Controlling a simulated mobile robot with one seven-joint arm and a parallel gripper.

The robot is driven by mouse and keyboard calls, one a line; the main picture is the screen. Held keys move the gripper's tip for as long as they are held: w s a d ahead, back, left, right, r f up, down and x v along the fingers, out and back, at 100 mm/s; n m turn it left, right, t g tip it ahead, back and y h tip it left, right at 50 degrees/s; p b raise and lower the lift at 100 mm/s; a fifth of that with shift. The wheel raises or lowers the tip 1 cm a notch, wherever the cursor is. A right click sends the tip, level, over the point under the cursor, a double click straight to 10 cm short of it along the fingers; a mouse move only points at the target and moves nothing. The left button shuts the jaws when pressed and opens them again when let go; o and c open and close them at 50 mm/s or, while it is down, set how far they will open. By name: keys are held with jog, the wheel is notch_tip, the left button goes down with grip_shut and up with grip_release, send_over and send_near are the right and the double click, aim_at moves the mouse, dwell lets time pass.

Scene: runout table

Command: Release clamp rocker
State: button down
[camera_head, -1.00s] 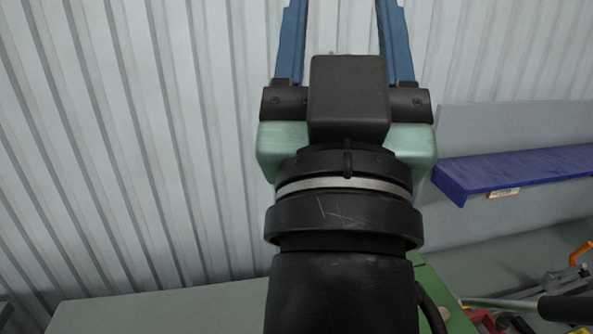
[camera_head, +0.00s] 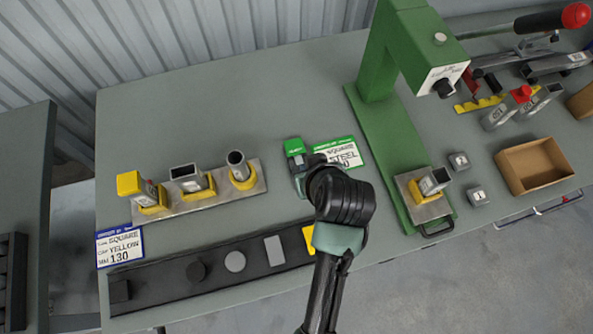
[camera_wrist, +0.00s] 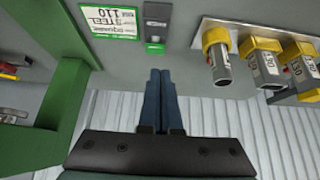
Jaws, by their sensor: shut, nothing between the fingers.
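A small grey control box (camera_head: 297,160) with a green-labelled far end stands on the table, left of the STEEL card. I take it to carry the clamp rocker; its setting is too small to tell. In the wrist view the box (camera_wrist: 155,25) shows a dark upper part and a green end. My gripper (camera_wrist: 160,72) is shut and empty, its blue fingertips pointing towards the box. I cannot tell whether they touch it. In the head view my arm covers the fingers and the near part of the box.
A green press (camera_head: 383,130) stands right of the box, with a square tube (camera_head: 434,181) at its foot. Left is a plate (camera_head: 255,188) holding several tubes in yellow bases. A STEEL card (camera_head: 341,156), a cardboard tray (camera_head: 535,164) and a red-knobbed lever (camera_head: 545,20) also show.

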jog(key=shift+w, duration=0.2)
jog(key=shift+f, duration=0.1)
jog(key=p, duration=0.2)
send_over(298, 168)
jog(key=s, duration=0.1)
jog(key=f, duration=0.7)
jog(key=shift+s+d+f, duration=0.2)
jog(key=shift+d+f, duration=0.05)
jog(key=shift+f, duration=0.1)
jog(key=f, duration=0.3)
jog(key=shift+s+d+f, duration=0.1)
jog(key=shift+s, duration=0.1)
jog(key=shift+s+f, duration=0.1)
jog(key=shift+f, duration=0.45)
